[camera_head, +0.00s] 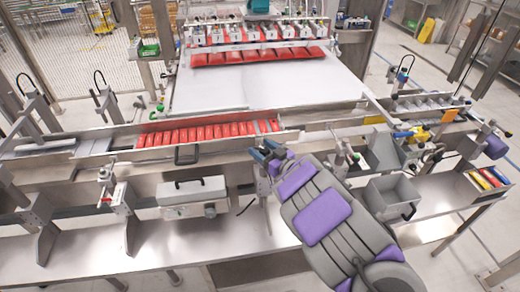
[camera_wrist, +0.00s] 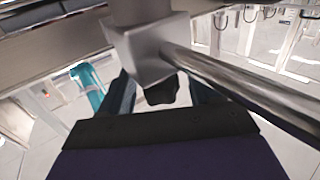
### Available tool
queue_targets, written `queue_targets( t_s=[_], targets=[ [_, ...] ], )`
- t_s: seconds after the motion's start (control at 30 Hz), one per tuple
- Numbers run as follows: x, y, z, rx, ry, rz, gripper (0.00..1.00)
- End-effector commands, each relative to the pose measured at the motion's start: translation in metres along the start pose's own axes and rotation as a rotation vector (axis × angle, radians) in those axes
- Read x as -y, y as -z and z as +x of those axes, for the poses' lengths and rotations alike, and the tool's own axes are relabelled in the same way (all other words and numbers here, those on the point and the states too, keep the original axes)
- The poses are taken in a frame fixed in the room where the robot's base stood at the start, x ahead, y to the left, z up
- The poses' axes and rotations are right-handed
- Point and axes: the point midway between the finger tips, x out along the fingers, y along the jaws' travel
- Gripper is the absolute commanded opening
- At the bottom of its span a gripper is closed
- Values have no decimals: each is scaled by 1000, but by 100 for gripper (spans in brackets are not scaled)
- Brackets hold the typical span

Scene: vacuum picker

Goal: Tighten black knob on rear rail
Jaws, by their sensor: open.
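In the wrist view a black knob (camera_wrist: 161,91) sits under a grey metal clamp block (camera_wrist: 148,52). A round metal rail (camera_wrist: 245,90) runs from the block toward the lower right. My gripper (camera_wrist: 163,96) is open, with one blue-grey finger on each side of the knob. I cannot tell whether either finger touches it. In the head view my gripper (camera_head: 266,154) is at the front edge of the conveyor line, at the end of my purple and grey arm. The knob cannot be made out there.
Red packs (camera_head: 208,132) stand in a row on the conveyor left of my gripper. A grey open bin (camera_head: 391,198) is right of my arm. A clamp post (camera_head: 346,158) stands close by on the right.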

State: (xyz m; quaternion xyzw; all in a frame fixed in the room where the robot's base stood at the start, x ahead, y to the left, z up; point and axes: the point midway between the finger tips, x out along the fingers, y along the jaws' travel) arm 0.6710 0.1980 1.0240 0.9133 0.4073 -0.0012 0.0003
Motion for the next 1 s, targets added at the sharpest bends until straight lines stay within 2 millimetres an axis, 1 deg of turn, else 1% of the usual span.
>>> queue_targets(
  t_s=[0.1,0.2,0.5,1.0],
  targets=[
    [1,0,10,-4,2,0,63],
    [0,1,14,-4,2,-1,63],
    [0,1,14,-2,0,0,63],
    [0,1,14,-2,0,0,15]
  ],
)
